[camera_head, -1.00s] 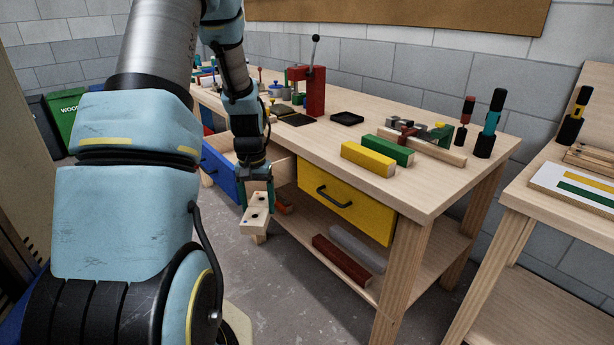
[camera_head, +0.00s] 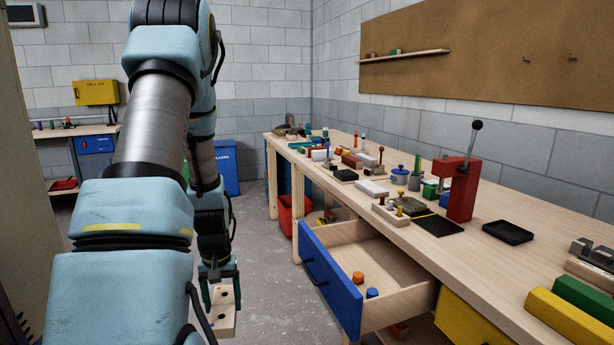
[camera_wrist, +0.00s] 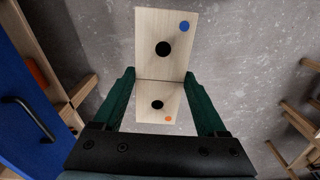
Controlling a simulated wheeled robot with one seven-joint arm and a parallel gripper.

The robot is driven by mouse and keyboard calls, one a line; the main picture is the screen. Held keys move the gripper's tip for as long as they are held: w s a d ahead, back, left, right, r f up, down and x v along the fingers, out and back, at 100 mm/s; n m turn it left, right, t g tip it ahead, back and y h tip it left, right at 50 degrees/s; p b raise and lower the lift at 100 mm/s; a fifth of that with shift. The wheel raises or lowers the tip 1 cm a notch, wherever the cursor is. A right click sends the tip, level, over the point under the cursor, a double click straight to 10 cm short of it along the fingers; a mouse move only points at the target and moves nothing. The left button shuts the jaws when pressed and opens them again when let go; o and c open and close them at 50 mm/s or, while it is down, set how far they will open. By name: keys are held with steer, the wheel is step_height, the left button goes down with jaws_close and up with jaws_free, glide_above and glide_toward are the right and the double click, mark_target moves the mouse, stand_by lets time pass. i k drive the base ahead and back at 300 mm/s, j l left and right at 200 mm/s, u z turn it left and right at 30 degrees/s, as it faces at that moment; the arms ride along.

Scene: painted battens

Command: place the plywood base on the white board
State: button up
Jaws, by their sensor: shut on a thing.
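The plywood base (camera_head: 223,317) is a pale wooden piece with dark round holes, hanging above the floor left of the workbench. In the wrist view (camera_wrist: 163,48) it shows two pale faces meeting at an edge, each with a black hole, plus a blue dot and an orange dot. My gripper (camera_head: 220,277) is shut on it, with a dark green finger on either side in the wrist view (camera_wrist: 162,98). The white board with coloured stripes is not in either current view.
An open blue drawer (camera_head: 330,279) juts from the long workbench (camera_head: 451,262), close right of my gripper. The bench top carries a red press (camera_head: 464,190), a black tray (camera_head: 508,232) and many small parts. Grey floor (camera_head: 262,270) lies clear between gripper and drawer.

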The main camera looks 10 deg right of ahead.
mark_target(371, 185)
steer(key=i+j, duration=0.15)
steer(key=i, duration=0.5)
steer(key=i+j, duration=0.15)
steer(key=i, duration=0.45)
